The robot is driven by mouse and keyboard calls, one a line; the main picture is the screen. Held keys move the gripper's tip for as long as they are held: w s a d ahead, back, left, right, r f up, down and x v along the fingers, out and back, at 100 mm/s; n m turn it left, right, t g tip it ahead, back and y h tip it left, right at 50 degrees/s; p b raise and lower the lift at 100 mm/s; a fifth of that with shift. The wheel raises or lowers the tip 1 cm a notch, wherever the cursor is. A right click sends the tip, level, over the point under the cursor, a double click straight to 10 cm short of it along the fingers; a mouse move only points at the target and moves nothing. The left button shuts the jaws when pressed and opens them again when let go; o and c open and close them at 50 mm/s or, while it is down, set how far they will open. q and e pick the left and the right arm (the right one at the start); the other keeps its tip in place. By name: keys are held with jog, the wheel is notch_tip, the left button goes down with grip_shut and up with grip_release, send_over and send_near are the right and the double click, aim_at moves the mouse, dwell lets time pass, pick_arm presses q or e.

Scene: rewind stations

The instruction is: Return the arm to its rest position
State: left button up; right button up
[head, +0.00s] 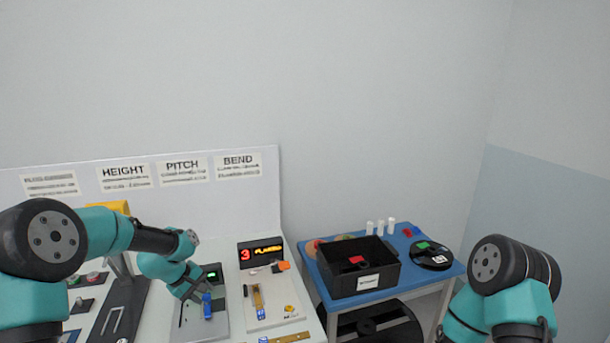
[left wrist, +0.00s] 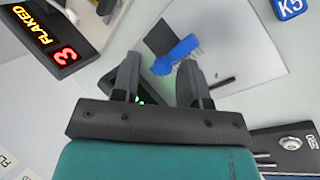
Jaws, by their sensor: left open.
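My left gripper (head: 192,292) hangs over a grey station plate (head: 190,322) on the white bench, below the PITCH sign. In the left wrist view its two fingers (left wrist: 160,80) are apart with nothing gripped between them. A blue piece (head: 207,306) stands on the plate just beyond the fingertips; in the left wrist view this blue piece (left wrist: 177,55) lies ahead of the fingers, apart from them as far as I can tell. My right arm shows at the lower right of the head view, but its gripper is out of the picture.
A display reading "3 FLAKED" (head: 260,252) stands right of the left gripper, with a brass-coloured part (head: 257,298) on the neighbouring station. A blue table (head: 436,272) to the right carries a black bin (head: 338,281) and a black spool (head: 432,258).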

pick_arm(q)
jog(key=s+a+f+n+t+y, duration=0.1)
jog(key=s+a+n, duration=0.1)
jog(key=s+a, duration=0.1)
jog(key=s+a+f+n+t+y, duration=0.1)
jog(key=s+a+f+n, duration=0.1)
jog(key=s+a+n, duration=0.1)
jog(key=s+a+f+n, duration=0.2)
jog(key=s+a, duration=0.2)
jog(key=s, duration=0.3)
jog(key=shift+a+f+n+t+y, duration=0.2)
jog(key=shift+f+n+t+y, duration=0.1)
jog(key=shift+t+y, duration=0.1)
jog(key=s+a+f+n+g+y, duration=0.1)
jog(key=s+a+f+n+y, duration=0.1)
jog(key=s, duration=0.5)
jog(key=s+a+f+n+y, duration=0.1)
jog(key=s+a+n+y, duration=0.15)
jog(key=s, duration=0.35)
jog(key=s+d+f+m+g+h, duration=0.1)
jog(key=d+f+m+g+h, duration=0.1)
jog(key=d+f+m, duration=0.6)
jog(key=s+d+f+m+g+h, duration=0.2)
jog(key=d+f+m+h, duration=0.2)
jog(key=d+f+m, duration=0.4)
jog(key=d+m, duration=0.4)
jog(key=d, duration=0.4)
jog(key=shift+s+f, duration=0.25)
jog(key=shift+s, duration=0.05)
